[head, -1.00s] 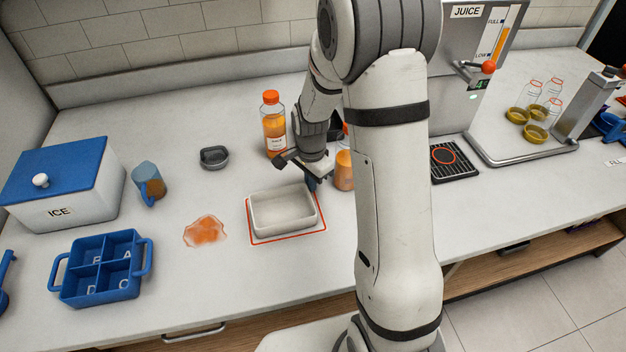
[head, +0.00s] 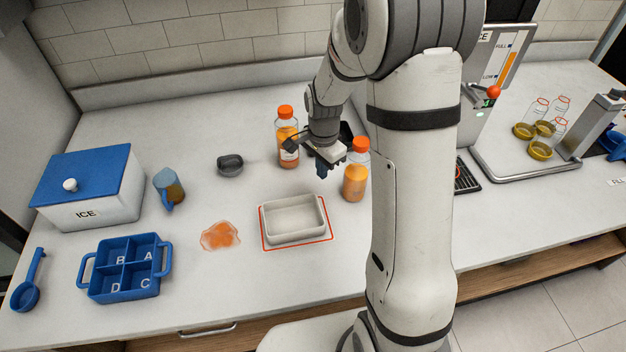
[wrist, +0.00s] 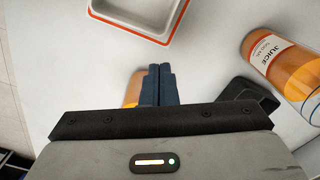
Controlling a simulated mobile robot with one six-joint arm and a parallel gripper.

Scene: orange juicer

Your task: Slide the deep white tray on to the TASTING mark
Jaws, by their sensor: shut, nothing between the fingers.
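The deep white tray (head: 293,222) sits on the counter inside a red outlined mark (head: 297,246). The outline shows along its left, front and right sides; any lettering on the mark is hidden or too small to read. In the wrist view the tray (wrist: 142,10) is at the top, with the red outline (wrist: 112,22) along its near edge. My gripper (head: 322,172) is shut and empty, above and behind the tray's back right corner, apart from it. Its closed fingers (wrist: 159,84) show in the wrist view.
Juice bottles stand close to my gripper, one behind left (head: 288,140) and one right (head: 355,175). An orange spill (head: 220,236) lies left of the tray. A blue caddy (head: 124,272), a jug (head: 168,188) and an ice box (head: 88,190) stand farther left.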

